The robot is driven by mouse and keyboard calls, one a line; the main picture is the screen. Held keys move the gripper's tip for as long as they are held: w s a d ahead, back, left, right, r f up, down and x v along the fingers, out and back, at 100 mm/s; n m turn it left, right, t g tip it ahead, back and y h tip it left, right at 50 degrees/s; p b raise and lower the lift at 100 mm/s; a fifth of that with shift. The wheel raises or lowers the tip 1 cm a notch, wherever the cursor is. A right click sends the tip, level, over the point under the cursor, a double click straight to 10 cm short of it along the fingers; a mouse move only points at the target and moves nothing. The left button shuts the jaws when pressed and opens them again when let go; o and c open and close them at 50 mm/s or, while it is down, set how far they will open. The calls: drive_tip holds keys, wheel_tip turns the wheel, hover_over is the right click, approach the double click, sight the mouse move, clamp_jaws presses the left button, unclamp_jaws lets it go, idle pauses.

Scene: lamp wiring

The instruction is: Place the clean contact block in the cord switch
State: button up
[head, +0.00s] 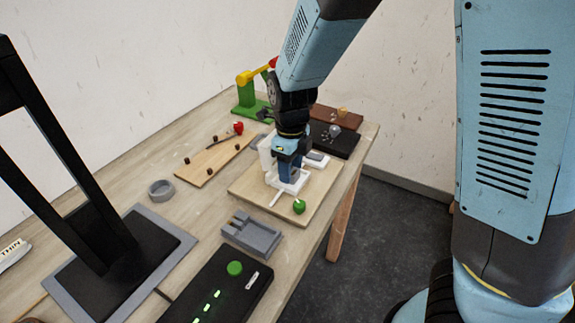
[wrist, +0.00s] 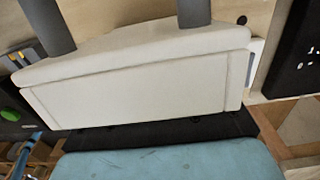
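The white cord switch (head: 283,183) sits on a light wooden board, with a white wall (head: 265,150) standing upright at its left. My gripper (head: 289,178) points down over the switch, its tips low at the white body. In the wrist view a large white piece (wrist: 140,85) fills the middle. The two grey fingers of my gripper (wrist: 122,30) stand wide apart behind its upper edge, and their tips are hidden. I cannot see what is between them. The clean contact block cannot be made out. A grey tray (head: 262,237) with brass-coloured parts stands in front of the board.
A green ball (head: 299,207) is near the board's front corner. A black box (head: 225,285) with a green button is nearer me. A dark block with a bulb (head: 334,140) and a green-yellow stand (head: 250,100) are behind. A grey ring (head: 161,190) lies left.

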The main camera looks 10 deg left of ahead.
drive_tip(key=shift+o, duration=1.1)
drive_tip(key=shift+r, duration=0.1)
wheel_tip(320, 180, up, 12)
drive_tip(key=d+r+n+t+y, duration=0.1)
drive_tip(key=d+r+n, duration=0.35)
drive_tip(key=d, duration=0.45)
drive_tip(key=d+r+n+t+y, duration=0.1)
drive_tip(key=d+r+n, duration=0.2)
drive_tip(key=d+n, duration=0.45)
drive_tip(key=s+d+r+n+t+h, duration=0.2)
drive_tip(key=s+d+r+n+t, duration=0.1)
drive_tip(key=s+d+n, duration=0.7)
drive_tip(key=s+d, duration=0.1)
drive_tip(key=d, duration=0.2)
drive_tip(key=shift+d+r+t, duration=0.15)
drive_tip(key=shift+r+t, duration=0.1)
drive_tip(key=shift+t, duration=0.05)
